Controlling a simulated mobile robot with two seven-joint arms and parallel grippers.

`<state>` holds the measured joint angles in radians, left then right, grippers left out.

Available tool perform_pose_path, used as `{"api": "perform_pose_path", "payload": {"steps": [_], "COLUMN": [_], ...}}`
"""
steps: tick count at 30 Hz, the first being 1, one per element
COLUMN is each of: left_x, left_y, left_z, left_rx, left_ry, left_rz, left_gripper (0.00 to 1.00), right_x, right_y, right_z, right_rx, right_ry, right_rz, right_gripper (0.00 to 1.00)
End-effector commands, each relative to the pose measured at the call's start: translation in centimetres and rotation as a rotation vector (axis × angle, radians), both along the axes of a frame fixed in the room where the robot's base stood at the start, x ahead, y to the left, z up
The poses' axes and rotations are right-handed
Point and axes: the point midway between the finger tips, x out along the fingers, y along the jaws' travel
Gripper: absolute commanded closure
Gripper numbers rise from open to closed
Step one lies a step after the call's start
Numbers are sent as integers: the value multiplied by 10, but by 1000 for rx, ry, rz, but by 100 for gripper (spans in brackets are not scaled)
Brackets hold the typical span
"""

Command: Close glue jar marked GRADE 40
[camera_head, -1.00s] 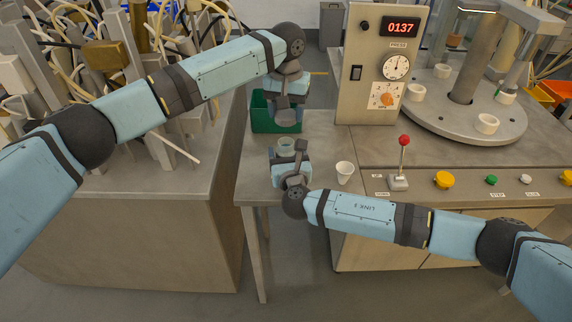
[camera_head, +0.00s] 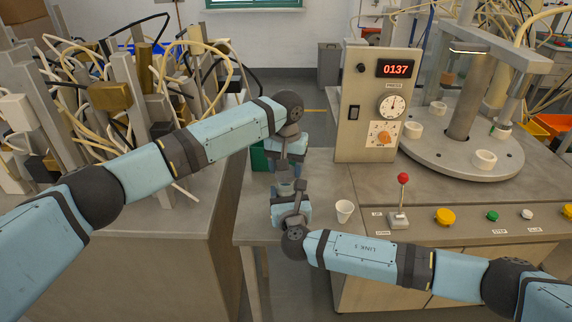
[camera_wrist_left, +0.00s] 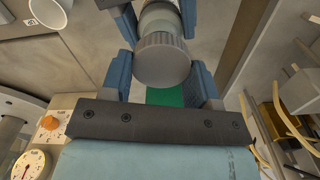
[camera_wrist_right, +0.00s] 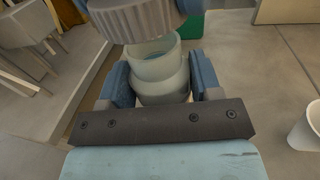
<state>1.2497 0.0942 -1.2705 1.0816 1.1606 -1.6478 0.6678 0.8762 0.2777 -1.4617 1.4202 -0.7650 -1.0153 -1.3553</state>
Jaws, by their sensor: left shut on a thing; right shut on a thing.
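My left gripper (camera_head: 285,170) is shut on a grey ribbed lid (camera_wrist_left: 163,60), held from above. My right gripper (camera_head: 290,198) is shut on the body of a pale glass jar (camera_wrist_right: 160,82), held upright just below the lid. In the right wrist view the lid (camera_wrist_right: 138,18) sits just above the jar's mouth, and part of the open rim and bluish inside still show. It appears apart from the rim. The left wrist view shows the jar's shoulder (camera_wrist_left: 160,8) beyond the lid. No GRADE 40 marking can be read.
A white cup (camera_head: 344,211) stands on the bench to the right of the jar. A green bin (camera_head: 258,158) is behind the grippers. The press box (camera_head: 368,130) and a lever with a red knob (camera_head: 402,180) stand further right. Cables and posts crowd the left.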

Motion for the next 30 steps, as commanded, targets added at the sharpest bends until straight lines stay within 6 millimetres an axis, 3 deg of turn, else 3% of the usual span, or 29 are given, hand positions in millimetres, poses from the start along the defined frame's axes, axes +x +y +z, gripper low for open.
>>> {"api": "perform_pose_path", "payload": {"steps": [8,18,30], "left_x": [0,0,0], "left_y": [0,-1,0], "left_z": [-1,-17,-18], "left_rx": [0,-1,-1], "left_ry": [0,1,0], "left_rz": [0,-1,0], "left_gripper": [66,66,66], "right_x": [0,0,0], "right_y": [0,0,0], "right_z": [0,0,0], "right_rx": [0,0,0], "right_ry": [0,0,0], "right_rz": [0,0,0], "right_gripper": [84,84,84]}}
